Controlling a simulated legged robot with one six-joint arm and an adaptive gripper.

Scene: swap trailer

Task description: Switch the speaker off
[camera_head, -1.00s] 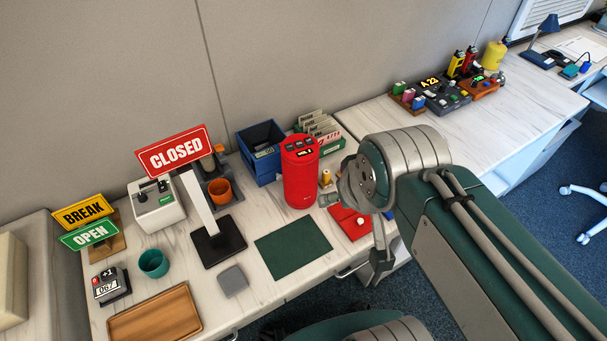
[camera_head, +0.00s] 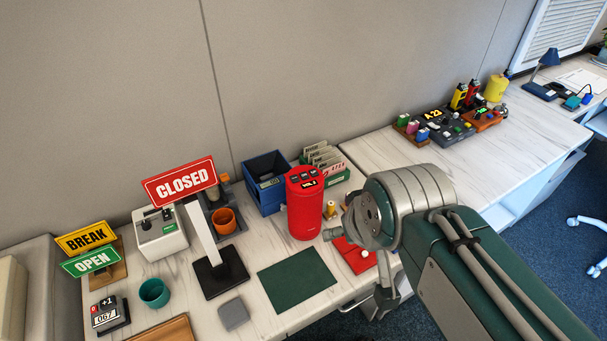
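The speaker is most likely the red upright cylinder (camera_head: 306,212) on the near counter, with dark buttons and a small lit display on its sloped top. The display text is too small to read surely. My gripper (camera_head: 385,292) hangs at the right of the cylinder, below my large grey wrist joint, near the counter's front edge. It is apart from the cylinder. Its fingers are small and partly hidden by my arm, so their opening cannot be told.
A blue bin (camera_head: 266,192) stands behind the cylinder and a card rack (camera_head: 325,160) behind right. A red pad (camera_head: 358,256) lies between cylinder and wrist. A green mat (camera_head: 296,279) lies in front. The CLOSED sign (camera_head: 180,183) stands left. Wall behind.

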